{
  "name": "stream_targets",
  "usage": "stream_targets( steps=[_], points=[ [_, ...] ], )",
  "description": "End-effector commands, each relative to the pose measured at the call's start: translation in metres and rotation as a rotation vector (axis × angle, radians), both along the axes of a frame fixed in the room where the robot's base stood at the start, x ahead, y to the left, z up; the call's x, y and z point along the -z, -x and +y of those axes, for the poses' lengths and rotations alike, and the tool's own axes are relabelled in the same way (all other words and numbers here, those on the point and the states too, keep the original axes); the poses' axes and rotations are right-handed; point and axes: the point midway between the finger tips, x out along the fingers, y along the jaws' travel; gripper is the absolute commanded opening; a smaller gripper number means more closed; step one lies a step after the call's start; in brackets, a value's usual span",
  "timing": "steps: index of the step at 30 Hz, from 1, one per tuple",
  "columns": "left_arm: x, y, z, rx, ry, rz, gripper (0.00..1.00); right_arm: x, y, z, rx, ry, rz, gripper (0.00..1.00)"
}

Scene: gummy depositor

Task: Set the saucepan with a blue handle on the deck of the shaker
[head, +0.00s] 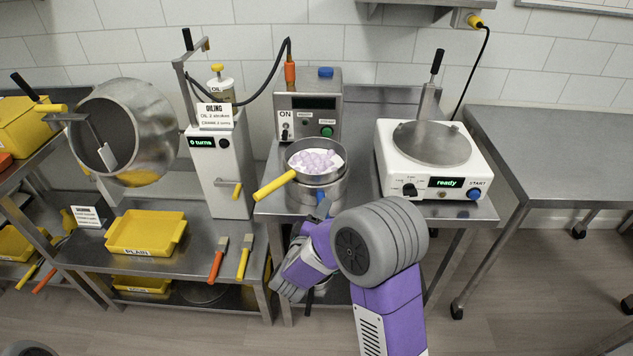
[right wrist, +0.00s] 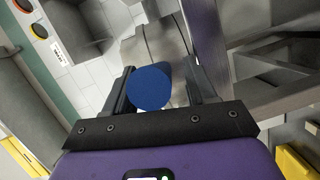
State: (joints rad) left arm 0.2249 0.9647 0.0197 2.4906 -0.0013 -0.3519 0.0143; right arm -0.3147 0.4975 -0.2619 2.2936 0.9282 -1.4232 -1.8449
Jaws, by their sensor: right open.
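The saucepan with a blue handle (head: 326,192) is a steel pan on the heater stand in the middle of the head view. A second steel pan with a yellow handle (head: 273,186), holding pale purple pieces, sits on top of it and hides most of it. The blue handle (head: 323,208) points toward me. In the right wrist view, its round blue end (right wrist: 149,88) shows between the fingers of my right gripper (right wrist: 157,78), which is open around it. The shaker (head: 432,160) stands to the right; its round steel deck (head: 431,145) is empty and its display reads "ready".
A control box (head: 308,106) with an "ON" label stands behind the pans. A white oiling machine (head: 221,165) and a tilted steel drum (head: 130,125) are to the left. Yellow trays (head: 145,233) and brushes lie on the left table. The right table (head: 560,150) is bare.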

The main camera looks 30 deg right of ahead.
Motion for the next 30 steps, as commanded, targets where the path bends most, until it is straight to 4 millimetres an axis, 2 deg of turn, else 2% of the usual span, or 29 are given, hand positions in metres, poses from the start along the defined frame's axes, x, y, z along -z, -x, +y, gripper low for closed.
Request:
stream_targets(
  steps=[4,5,15,26,30],
  points=[
    [-0.001,0.000,0.000,0.000,0.000,0.000,0.43,0.000,0.000,0.000,-0.001,0.000,0.000,0.56],
    [-0.001,0.000,0.000,0.000,0.000,0.000,0.43,0.000,0.000,0.000,-0.001,0.000,0.000,0.53],
    [-0.001,0.000,0.000,0.000,0.000,0.000,0.43,0.000,0.000,0.001,-0.001,0.000,0.000,0.01],
    [-0.001,0.000,0.000,0.000,0.000,0.000,0.43,-0.003,-0.001,0.001,-0.002,0.001,-0.007,0.00],
    [-0.007,0.000,0.000,0.000,0.000,0.000,0.43,-0.014,-0.001,0.001,-0.001,0.001,-0.009,0.00]
  ],
)
